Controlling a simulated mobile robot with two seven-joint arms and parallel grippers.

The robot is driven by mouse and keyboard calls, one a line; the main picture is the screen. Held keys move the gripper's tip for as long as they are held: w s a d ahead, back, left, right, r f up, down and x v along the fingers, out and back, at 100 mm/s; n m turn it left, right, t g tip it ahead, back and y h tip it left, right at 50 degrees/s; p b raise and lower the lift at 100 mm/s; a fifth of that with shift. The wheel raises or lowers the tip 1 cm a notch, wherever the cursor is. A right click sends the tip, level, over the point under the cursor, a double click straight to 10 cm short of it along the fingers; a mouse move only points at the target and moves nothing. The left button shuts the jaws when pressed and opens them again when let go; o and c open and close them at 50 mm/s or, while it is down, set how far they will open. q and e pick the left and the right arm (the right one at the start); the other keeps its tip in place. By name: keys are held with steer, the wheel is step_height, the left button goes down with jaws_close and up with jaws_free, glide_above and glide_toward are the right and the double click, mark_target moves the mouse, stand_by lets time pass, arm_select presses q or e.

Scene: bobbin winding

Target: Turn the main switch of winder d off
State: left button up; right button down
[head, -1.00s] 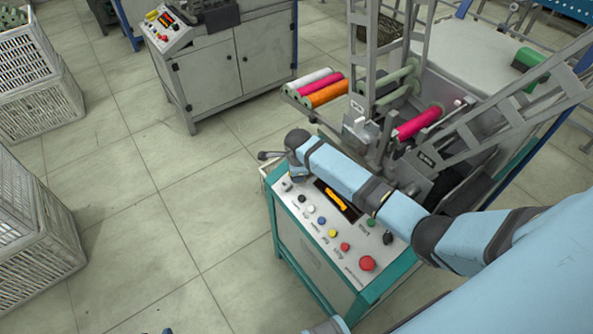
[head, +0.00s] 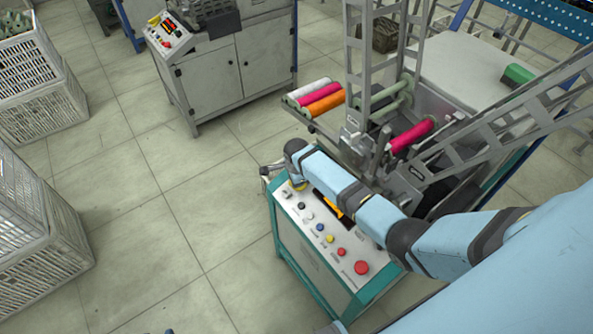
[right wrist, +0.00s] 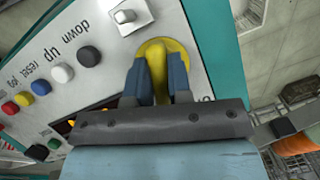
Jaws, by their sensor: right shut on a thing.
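The main switch is a yellow knob (right wrist: 157,60) on a round yellow plate, at the corner of the control panel in the right wrist view. My right gripper (right wrist: 156,84) is shut on the knob, with one blue finger on each side of it. In the head view, part of the yellow plate (head: 299,186) shows under my right wrist at the panel's far left corner; the fingers are hidden there. The panel (head: 294,213) tops a teal-framed winder cabinet. My left gripper is not in view.
The panel carries a toggle switch (right wrist: 124,16), several coloured push buttons and a large red button (head: 361,267). Thread spools (head: 325,99) and a metal frame stand behind it. White crates (head: 38,239) stand at the left. The floor between is clear.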

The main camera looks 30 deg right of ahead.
steer(key=shift+a+r+n+p, duration=0.1)
steer(key=shift+r+n+p, duration=0.2)
steer(key=shift+n+p, duration=0.2)
steer(key=shift+f+n+g+p, duration=0.15)
steer(key=shift+n+g+p, duration=0.3)
steer(key=shift+n, duration=0.35)
steer(key=shift+f+n+g+p, duration=0.1)
steer(key=shift+n+g+p, duration=0.3)
steer(key=shift+n, duration=0.8)
steer(key=shift+n+g, duration=0.45)
steer(key=shift+n, duration=0.55)
steer(key=shift+f+n+g+h, duration=0.1)
steer(key=shift+n+g+h, duration=0.25)
steer(key=shift+n, duration=0.45)
steer(key=c, duration=1)
jaws_free()
steer(key=shift+c, duration=0.2)
